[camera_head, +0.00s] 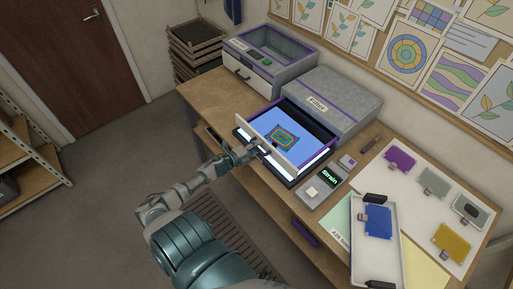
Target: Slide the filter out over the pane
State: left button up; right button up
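The grey filter box (335,103), labelled "Filter", stands at the table's back. Its drawer-like frame (287,156), with a pale front and purple edging, is out toward me. Inside the frame shows a bright blue pane (298,130) with a ringed pattern in orange, green and red. A bright white lit strip shows under the frame's front. My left gripper (260,149) is at the middle of the frame's front, at its handle. The fingers are small and dark there, so I cannot tell how they close. My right gripper is not in view.
A small device reading "Strain" (329,176) stands right of the frame. A white tray (362,262) holds a blue piece (378,221); coloured pieces lie on a white sheet beyond. Another grey machine (268,60) stands at the back left. The tabletop left of the frame is clear.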

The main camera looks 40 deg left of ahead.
pick_arm(q)
jog(key=shift+s, duration=0.15)
jog(key=v, duration=1.1)
jog(key=shift+s, duration=0.35)
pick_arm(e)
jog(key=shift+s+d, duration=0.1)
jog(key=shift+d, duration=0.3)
pick_arm(q)
jog(key=shift+r, duration=0.1)
